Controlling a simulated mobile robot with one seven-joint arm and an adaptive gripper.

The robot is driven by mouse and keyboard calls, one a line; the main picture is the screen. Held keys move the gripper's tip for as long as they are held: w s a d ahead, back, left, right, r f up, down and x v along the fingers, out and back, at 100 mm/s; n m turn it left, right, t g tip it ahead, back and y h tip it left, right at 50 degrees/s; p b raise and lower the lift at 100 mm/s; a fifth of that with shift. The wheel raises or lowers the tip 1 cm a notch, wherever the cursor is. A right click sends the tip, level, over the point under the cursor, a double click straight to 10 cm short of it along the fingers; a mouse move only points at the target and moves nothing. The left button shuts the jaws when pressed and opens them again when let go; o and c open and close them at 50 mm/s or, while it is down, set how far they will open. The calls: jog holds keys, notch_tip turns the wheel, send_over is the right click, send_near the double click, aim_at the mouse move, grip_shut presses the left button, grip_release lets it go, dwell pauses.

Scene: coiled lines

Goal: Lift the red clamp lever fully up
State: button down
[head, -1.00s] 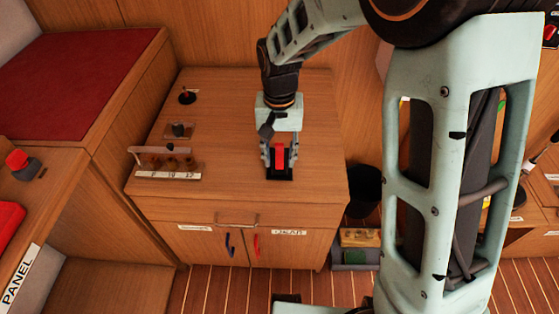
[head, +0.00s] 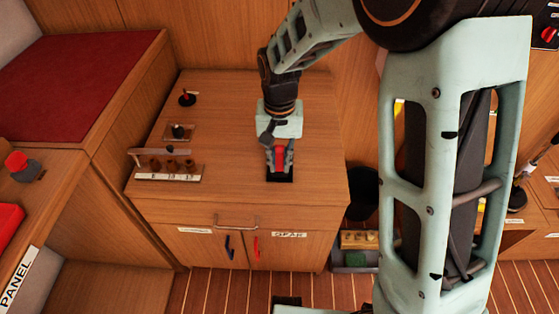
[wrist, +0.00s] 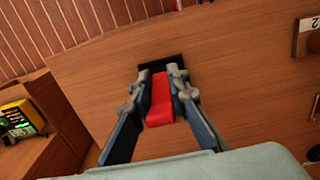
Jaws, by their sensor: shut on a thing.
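The red clamp lever (head: 279,153) stands on its black base (head: 279,177) near the front right of the wooden cabinet top. My gripper (head: 279,160) comes down over it from behind, with a finger on each side of the red part. In the wrist view the red lever (wrist: 160,100) lies between the two fingers (wrist: 161,82), which are shut on it, and the black base (wrist: 163,66) shows beyond the fingertips. The lever's exact angle is hard to tell, since the fingers cover part of it.
Left on the cabinet top are a small red-topped switch (head: 187,97), a knob on a plate (head: 179,132) and a row of pegs behind a clear guard (head: 170,163). A dark bin (head: 363,190) stands right of the cabinet. The top around the clamp is clear.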

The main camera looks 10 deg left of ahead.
jog(key=t+b, duration=0.1)
jog(key=b, duration=0.1)
jog(key=t+b, duration=0.1)
jog(key=b, duration=0.1)
jog(key=shift+s+f, duration=0.35)
jog(key=shift+s+r+t+b, duration=0.1)
jog(key=shift+t+b, duration=0.5)
jog(key=shift+b, duration=0.6)
jog(key=shift+r, duration=0.15)
jog(key=c, duration=1.8)
grip_release()
jog(key=shift+c, duration=0.2)
notch_tip(320, 180, up, 10)
